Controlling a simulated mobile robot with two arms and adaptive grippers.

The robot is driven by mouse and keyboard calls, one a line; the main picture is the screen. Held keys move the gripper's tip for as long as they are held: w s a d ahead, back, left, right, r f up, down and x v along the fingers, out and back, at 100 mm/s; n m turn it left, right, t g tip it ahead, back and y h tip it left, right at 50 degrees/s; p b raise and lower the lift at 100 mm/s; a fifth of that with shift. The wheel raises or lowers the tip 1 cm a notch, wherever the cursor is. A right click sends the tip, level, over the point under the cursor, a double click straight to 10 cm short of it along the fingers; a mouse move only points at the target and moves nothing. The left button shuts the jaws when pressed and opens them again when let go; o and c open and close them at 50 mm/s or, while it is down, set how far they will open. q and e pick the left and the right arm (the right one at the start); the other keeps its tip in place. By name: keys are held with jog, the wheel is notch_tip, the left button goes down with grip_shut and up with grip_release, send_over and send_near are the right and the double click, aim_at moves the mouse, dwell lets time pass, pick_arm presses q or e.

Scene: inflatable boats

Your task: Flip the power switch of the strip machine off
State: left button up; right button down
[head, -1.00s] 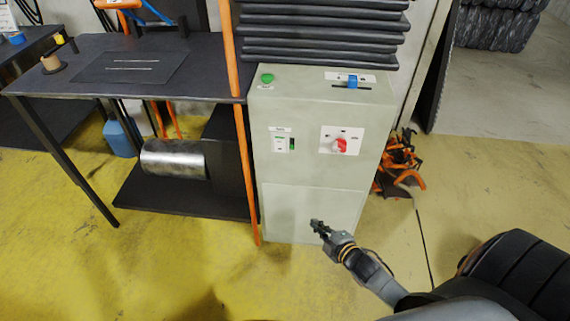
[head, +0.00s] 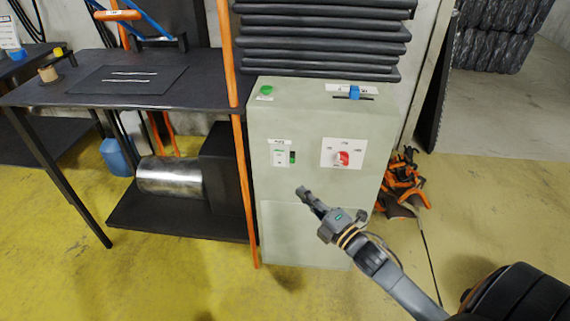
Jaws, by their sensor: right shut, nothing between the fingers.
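The strip machine's pale green-grey cabinet (head: 310,120) stands upright in the middle of the head view. Its front carries a white plate with a small green-and-dark switch (head: 292,157) on the left. A red rotary knob (head: 342,158) on a white plate is to the right. A green button (head: 266,89) and a blue slider (head: 354,92) are on the top face. My right gripper (head: 304,194) is shut and empty. It appears in front of the cabinet, below the two plates. Whether it touches the cabinet cannot be told. My left gripper is not in view.
A dark table (head: 190,92) with a lower shelf and a metal cylinder (head: 170,176) stands to the left. An orange post (head: 238,150) runs along the cabinet's left edge. Orange items (head: 402,185) lie on the floor to the right. The yellow floor in front is clear.

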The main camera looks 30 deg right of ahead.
send_near(277, 154)
jog(key=w+a, duration=0.2)
jog(key=a, duration=0.1)
jog(key=w, duration=0.1)
jog(key=w+d+b, duration=0.1)
jog(key=w, duration=0.1)
jog(key=shift+w+d, duration=0.35)
jog(key=shift+w, duration=0.05)
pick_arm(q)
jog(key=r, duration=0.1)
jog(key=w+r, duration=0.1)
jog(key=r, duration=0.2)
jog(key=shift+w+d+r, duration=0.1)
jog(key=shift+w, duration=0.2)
pick_arm(e)
jog(key=shift+r, duration=0.1)
jog(key=shift+w+d+r, duration=0.1)
jog(key=shift+w, duration=0.05)
jog(key=shift+w+d+r, duration=0.1)
jog(key=shift+w, duration=0.05)
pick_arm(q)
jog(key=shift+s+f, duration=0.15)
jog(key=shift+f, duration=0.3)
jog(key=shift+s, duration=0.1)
